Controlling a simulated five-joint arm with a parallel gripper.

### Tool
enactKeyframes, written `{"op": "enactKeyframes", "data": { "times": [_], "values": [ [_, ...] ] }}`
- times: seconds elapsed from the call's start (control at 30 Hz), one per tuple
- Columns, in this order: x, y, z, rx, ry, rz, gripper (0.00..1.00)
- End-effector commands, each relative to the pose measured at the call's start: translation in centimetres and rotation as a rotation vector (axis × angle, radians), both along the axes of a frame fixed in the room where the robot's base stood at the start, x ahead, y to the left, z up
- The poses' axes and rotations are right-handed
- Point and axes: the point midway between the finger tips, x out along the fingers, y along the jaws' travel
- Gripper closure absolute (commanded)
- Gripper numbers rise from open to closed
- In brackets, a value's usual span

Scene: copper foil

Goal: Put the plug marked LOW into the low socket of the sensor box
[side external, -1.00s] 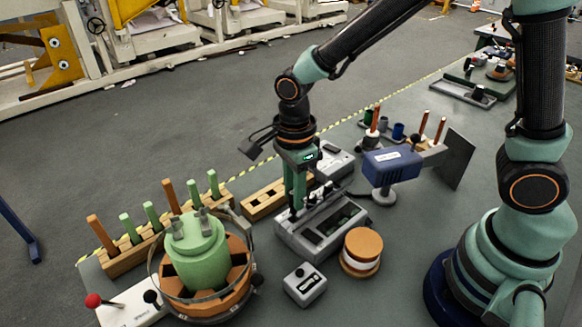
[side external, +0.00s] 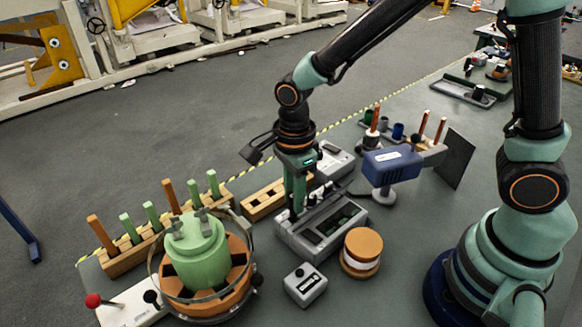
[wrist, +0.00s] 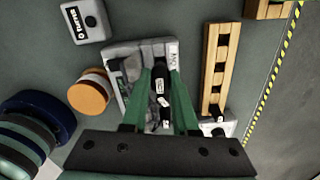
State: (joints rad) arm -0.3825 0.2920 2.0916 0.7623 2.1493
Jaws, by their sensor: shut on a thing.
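The sensor box (side external: 322,232) is a grey case with a dark panel, standing on the bench in the middle of the side view. It also shows under my gripper in the wrist view (wrist: 125,70). My gripper (side external: 297,203) points down at the box's back left part. In the wrist view its green fingers are shut on a dark plug (wrist: 162,85) with small white labels. I cannot read the mark on it. The fingers and plug hide the socket under them, so I cannot tell whether the plug is in it. Other dark plug-like pieces stand along the box's back edge.
A copper spool (side external: 362,250) and a small grey box (side external: 305,285) stand in front. A blue device on a stand (side external: 392,165) is close on the right. A wooden block (side external: 262,201) lies behind left. A green motor-like body (side external: 196,250) stands at left.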

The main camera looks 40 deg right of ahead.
Motion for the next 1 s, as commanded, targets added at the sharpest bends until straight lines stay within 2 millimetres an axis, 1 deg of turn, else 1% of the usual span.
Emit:
{"op": "enactKeyframes", "data": {
  "times": [0.33,0.77,1.0],
  "values": [
    [0.0,0.0,-0.6,0.0,0.0,0.0,1.0],
    [0.0,0.0,-0.6,0.0,0.0,0.0,1.0],
    [0.0,0.0,-1.0,-0.001,0.001,0.0,1.0]
  ]
}}
